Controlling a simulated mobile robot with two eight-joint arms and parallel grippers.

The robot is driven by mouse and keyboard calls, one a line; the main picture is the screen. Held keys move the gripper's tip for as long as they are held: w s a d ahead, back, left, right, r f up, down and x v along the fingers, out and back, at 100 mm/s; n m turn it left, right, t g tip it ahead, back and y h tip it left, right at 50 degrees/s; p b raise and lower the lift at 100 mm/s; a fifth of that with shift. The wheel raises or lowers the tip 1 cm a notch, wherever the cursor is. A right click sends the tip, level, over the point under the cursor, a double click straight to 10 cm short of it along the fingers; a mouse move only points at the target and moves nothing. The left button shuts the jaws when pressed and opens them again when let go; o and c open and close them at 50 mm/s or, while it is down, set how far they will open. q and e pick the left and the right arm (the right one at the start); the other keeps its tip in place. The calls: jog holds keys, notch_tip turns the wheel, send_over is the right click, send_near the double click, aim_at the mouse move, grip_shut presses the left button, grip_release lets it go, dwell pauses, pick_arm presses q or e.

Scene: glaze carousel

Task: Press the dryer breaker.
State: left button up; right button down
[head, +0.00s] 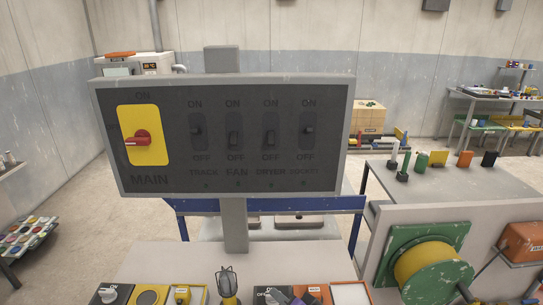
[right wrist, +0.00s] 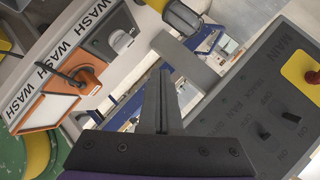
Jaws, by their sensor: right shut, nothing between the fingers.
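The grey breaker panel (head: 345,110) faces me in the head view. The dryer breaker (head: 270,139) is the third dark toggle from the left, and its lever sits low, towards OFF. The fan breaker (head: 235,139) beside it is also low. The track breaker (head: 197,130) and the rightmost breaker (head: 308,130) sit high, towards ON. My left gripper is out of view.
The main switch (head: 138,139) has a red handle on a yellow plate. A post (head: 234,222) carries the panel above a worktop with several small control boxes. A green reel (head: 425,268) stands at right. The wrist view shows an orange-framed box (right wrist: 48,98) at left.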

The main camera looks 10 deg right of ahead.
jog(key=w+a+r+m+t, duration=0.3)
jog(key=w+r+m+t, duration=0.3)
jog(key=r+m, duration=0.55)
jog(key=m+t+h, duration=0.2)
jog(key=m+h, duration=0.4)
jog(key=m, duration=1.2)
send_near(271, 139)
notch_tip(271, 139, down, 4)
jog(key=s, duration=0.2)
jog(key=shift+w+a+r+b, duration=0.1)
jog(key=shift+a+r+b, duration=0.15)
jog(key=shift+b, duration=0.1)
jog(key=shift+n, duration=0.25)
jog(key=w, duration=0.3)
jog(key=w+d+r, duration=0.1)
jog(key=w, duration=0.2)
jog(key=w+p, duration=0.1)
jog(key=w, duration=0.2)
jog(key=shift+w+d+r, duration=0.25)
jog(key=shift+w+d, duration=0.05)
jog(key=shift+w, duration=0.1)
jog(key=shift+s+r, duration=0.15)
jog(key=shift+s, duration=0.05)
